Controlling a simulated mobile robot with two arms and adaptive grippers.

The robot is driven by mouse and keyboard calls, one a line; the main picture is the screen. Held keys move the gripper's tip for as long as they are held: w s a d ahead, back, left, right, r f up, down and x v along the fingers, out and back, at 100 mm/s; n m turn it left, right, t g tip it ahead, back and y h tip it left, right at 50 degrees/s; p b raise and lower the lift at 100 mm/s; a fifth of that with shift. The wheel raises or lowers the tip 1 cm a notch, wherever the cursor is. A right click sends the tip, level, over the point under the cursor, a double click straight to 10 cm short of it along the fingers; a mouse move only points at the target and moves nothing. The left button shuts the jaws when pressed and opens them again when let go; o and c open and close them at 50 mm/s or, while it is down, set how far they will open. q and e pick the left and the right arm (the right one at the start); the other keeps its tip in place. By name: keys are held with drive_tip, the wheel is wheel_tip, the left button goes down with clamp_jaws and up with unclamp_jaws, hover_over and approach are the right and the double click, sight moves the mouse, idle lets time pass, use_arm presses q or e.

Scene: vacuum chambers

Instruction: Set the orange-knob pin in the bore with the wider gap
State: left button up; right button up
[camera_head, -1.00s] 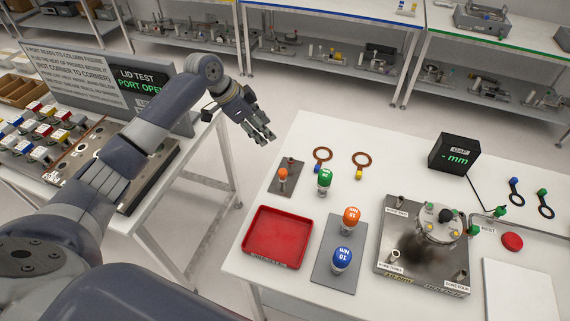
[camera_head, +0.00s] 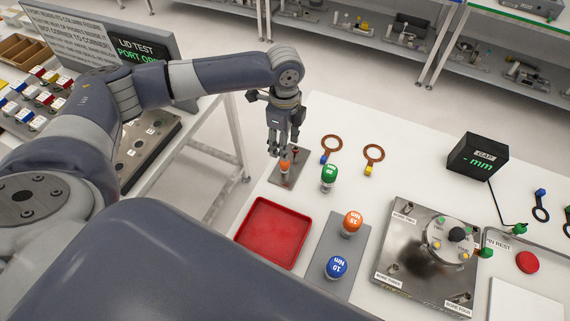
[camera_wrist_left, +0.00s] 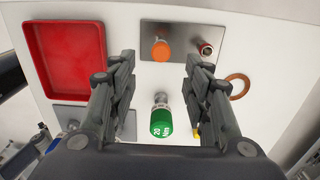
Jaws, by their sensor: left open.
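The orange-knob pin (camera_head: 284,166) stands on a small grey plate (camera_head: 297,178) at the table's back left. The left wrist view also shows its orange knob (camera_wrist_left: 161,51), with a reddish-topped post beside it. My left gripper (camera_head: 284,152) points down just above the knob. Its fingers are apart and empty in the wrist view (camera_wrist_left: 158,62), with the knob between and beyond them. The metal bore plate (camera_head: 405,222) lies at right under a round lidded chamber (camera_head: 452,240), with labels for several bores; the bore gaps cannot be judged. My right gripper is not in view.
A green-capped tool (camera_head: 329,176) stands close to the pin's plate. A red tray (camera_head: 272,233) and orange- and blue-capped drivers (camera_head: 337,266) lie nearer. Two copper rings (camera_head: 374,153) are behind. The gap display (camera_head: 477,155) reads "- mm".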

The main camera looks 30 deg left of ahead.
sight(285, 167)
use_arm(q)
drive_tip(key=shift+w+f+b, duration=0.1)
drive_tip(key=shift+f+b, duration=0.55)
wheel_tip(285, 167, down, 4)
drive_tip(key=b, duration=0.5)
drive_tip(key=shift+f, duration=1.9)
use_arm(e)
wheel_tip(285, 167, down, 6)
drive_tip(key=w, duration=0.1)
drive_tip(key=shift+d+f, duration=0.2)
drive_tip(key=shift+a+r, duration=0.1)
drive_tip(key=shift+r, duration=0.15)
use_arm(q)
drive_tip(key=shift+p, duration=0.5)
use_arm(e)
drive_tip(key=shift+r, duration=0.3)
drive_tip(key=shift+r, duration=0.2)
use_arm(q)
drive_tip(key=shift+p, duration=0.5)
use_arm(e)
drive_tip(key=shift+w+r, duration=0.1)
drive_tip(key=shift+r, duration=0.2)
